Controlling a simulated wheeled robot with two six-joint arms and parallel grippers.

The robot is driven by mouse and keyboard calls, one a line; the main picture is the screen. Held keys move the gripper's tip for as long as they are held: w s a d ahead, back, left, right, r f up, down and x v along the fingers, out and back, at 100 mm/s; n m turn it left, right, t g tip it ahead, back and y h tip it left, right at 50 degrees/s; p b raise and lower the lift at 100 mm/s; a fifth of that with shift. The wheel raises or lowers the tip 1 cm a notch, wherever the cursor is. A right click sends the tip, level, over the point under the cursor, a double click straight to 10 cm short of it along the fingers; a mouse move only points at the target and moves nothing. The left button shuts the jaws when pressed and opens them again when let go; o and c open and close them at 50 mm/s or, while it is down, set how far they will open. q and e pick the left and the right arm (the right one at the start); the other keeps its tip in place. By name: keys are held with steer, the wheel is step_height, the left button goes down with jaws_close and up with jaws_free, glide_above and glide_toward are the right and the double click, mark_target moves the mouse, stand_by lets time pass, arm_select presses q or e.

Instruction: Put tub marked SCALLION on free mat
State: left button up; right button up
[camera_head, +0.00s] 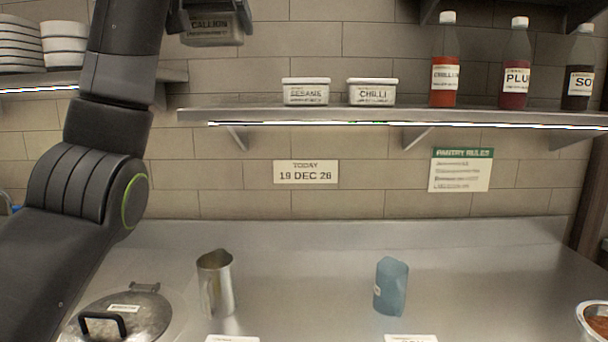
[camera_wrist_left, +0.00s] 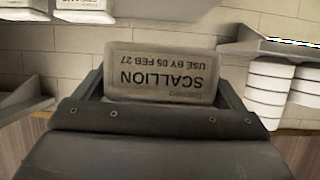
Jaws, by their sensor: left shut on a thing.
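The tub marked SCALLION (camera_head: 212,30) is held up near the top edge of the head view, in front of the wall and higher than the shelf. Only its lower part shows there. In the left wrist view the tub (camera_wrist_left: 160,75) appears upside down, with its label reading SCALLION, USE BY 05 FEB 27. My left gripper (camera_wrist_left: 160,92) is shut on the tub, with a finger on each side. My right gripper is not in view. No mat can be made out in these frames.
The wall shelf (camera_head: 270,113) holds tubs marked SESAME (camera_head: 305,92) and CHILLI (camera_head: 372,92) and several sauce bottles (camera_head: 444,70). A metal jug (camera_head: 216,284), a blue jug (camera_head: 391,286) and a lidded pot (camera_head: 130,315) stand on the steel counter (camera_head: 305,285). White cards show at the bottom edge.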

arm_select(q)
steer(key=s+a+r+n+y, duration=0.1)
steer(key=a+r+n+y, duration=0.2)
steer(key=a, duration=1.5)
steer(key=w+a+f+n+g+y, duration=0.1)
steer(key=a+f, duration=0.1)
steer(key=f, duration=1)
steer(key=w+a+f+y, duration=0.1)
steer(key=w+a+f, duration=0.1)
steer(key=f, duration=0.9)
steer(key=s+f, duration=0.8)
steer(key=f, duration=0.3)
steer(key=s+f, duration=0.7)
steer(key=f, duration=0.4)
steer(key=w+d+f+m+t+h, duration=0.1)
steer(key=d+f+m+h, duration=0.15)
steer(key=d, duration=0.55)
steer(key=d+f+m+h, duration=0.1)
steer(key=d+f+h, duration=0.15)
steer(key=d, duration=0.65)
steer(key=r+p, duration=0.4)
steer(key=shift+w+a, duration=0.1)
steer(key=shift+a, duration=0.1)
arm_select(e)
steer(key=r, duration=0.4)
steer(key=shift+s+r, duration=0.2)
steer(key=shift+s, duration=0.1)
